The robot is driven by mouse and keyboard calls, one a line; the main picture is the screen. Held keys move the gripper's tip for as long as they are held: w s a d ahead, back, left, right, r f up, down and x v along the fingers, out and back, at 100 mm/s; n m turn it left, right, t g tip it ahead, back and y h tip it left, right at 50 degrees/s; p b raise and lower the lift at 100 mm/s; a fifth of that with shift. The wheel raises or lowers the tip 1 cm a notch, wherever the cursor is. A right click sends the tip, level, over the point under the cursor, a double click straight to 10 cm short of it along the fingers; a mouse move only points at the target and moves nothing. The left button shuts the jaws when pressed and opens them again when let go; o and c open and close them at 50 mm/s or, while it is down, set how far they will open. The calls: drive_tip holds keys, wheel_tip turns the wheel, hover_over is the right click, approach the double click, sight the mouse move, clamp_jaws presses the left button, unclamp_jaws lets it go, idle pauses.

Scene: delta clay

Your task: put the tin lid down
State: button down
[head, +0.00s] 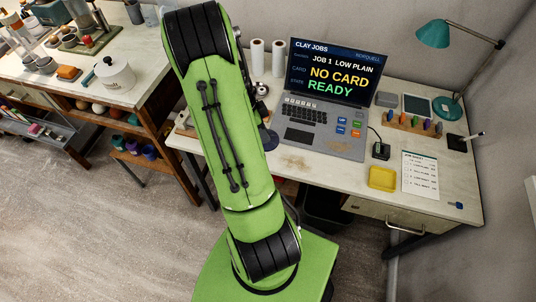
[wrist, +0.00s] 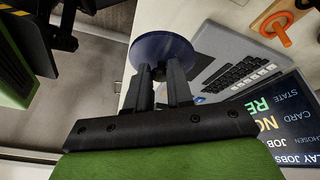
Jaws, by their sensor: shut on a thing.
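The tin lid (wrist: 152,48) is a dark blue round disc in the wrist view. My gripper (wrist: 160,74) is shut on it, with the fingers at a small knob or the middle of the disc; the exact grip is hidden. In the head view the lid (head: 269,139) shows partly beside my green arm, over the left part of the desk near the laptop. Most of my gripper is hidden behind the arm there. I cannot tell whether the lid touches the desk.
The laptop (head: 323,125) stands open right of the lid, its screen reading "NO CARD READY". A yellow tray (head: 382,178), a paper list (head: 420,174) and a teal lamp (head: 434,34) are farther right. Bare desk (head: 300,163) shows in front of the laptop.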

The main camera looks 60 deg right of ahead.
drive_tip(key=shift+s+d+f+m, duration=0.1)
drive_tip(key=shift+s+d+m, duration=0.05)
drive_tip(key=shift+s+m, duration=0.3)
wheel_tip(320, 180, down, 10)
drive_tip(key=shift+r+b, duration=0.1)
drive_tip(key=shift+b, duration=1.1)
drive_tip(key=c, duration=1)
unclamp_jaws()
drive_tip(key=w+a+r+n+t+p, duration=0.1)
drive_tip(key=w+a+r+n, duration=0.25)
drive_tip(key=r, duration=0.55)
drive_tip(key=w+a+r+n+t+p, duration=0.1)
drive_tip(key=w+a+r+n+p, duration=0.15)
drive_tip(key=w+r, duration=0.45)
drive_tip(key=a+r+n+t, duration=0.3)
drive_tip(key=a+r+n, duration=0.4)
drive_tip(key=a+r, duration=0.3)
drive_tip(key=s+a+r+n+t, duration=0.2)
drive_tip(key=s+a+r+n, duration=0.1)
drive_tip(key=a+n, duration=0.4)
drive_tip(key=s+a+r+n+t+y, duration=0.1)
drive_tip(key=s+a+r+n+t, duration=0.1)
drive_tip(key=s+a+n, duration=0.4)
drive_tip(key=a+r+n, duration=0.1)
drive_tip(key=a+n, duration=0.1)
drive_tip(key=n, duration=0.1)
drive_tip(key=shift+s+a+r+t+y+b, duration=0.2)
drive_tip(key=shift+t+y+b, duration=0.1)
drive_tip(key=shift+t+b, duration=0.1)
